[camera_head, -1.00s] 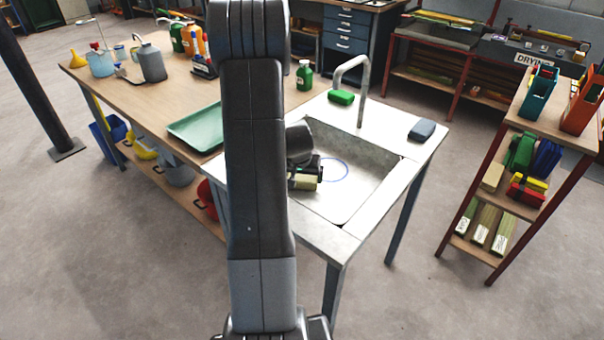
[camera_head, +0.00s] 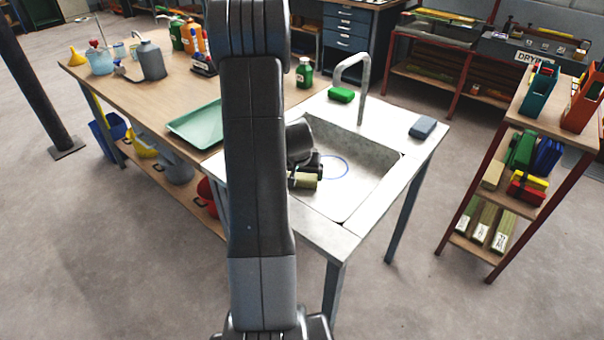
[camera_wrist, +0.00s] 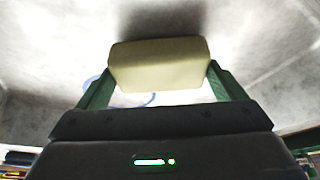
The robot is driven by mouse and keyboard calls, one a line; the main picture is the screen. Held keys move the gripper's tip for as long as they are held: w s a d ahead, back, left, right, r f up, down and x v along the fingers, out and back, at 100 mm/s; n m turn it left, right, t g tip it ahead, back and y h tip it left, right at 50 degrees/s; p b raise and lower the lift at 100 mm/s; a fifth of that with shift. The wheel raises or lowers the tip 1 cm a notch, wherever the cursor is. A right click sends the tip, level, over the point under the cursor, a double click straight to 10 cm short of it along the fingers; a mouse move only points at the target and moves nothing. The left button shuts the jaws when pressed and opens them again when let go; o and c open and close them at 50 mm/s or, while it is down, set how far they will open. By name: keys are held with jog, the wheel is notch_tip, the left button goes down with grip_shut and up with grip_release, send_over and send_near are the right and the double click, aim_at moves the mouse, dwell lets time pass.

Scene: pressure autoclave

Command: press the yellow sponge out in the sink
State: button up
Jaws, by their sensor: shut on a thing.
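The yellow sponge (camera_head: 304,181) is pale yellow and block-shaped. It is over the left part of the sink basin (camera_head: 345,204). My gripper (camera_head: 304,176) is shut on it. In the wrist view the sponge (camera_wrist: 160,65) sits between the two green fingers of my gripper (camera_wrist: 163,82), one at each end. The basin's grey floor and walls lie beyond it, with part of a blue ring showing. I cannot tell whether the sponge touches the basin. My arm hides the left side of the sink in the head view.
A green sponge (camera_head: 341,95) and a grey-blue sponge (camera_head: 422,128) lie on the sink's rim. The tap (camera_head: 364,88) rises at the back. A green tray (camera_head: 195,126) and bottles stand on the wooden bench to the left. A shelf rack (camera_head: 527,187) stands at the right.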

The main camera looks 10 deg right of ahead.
jog(key=shift+f+b, duration=0.35)
jog(key=shift+f, duration=0.05)
dwell(0.7)
jog(key=shift+r+p, duration=2.2)
jog(key=shift+r, duration=1.35)
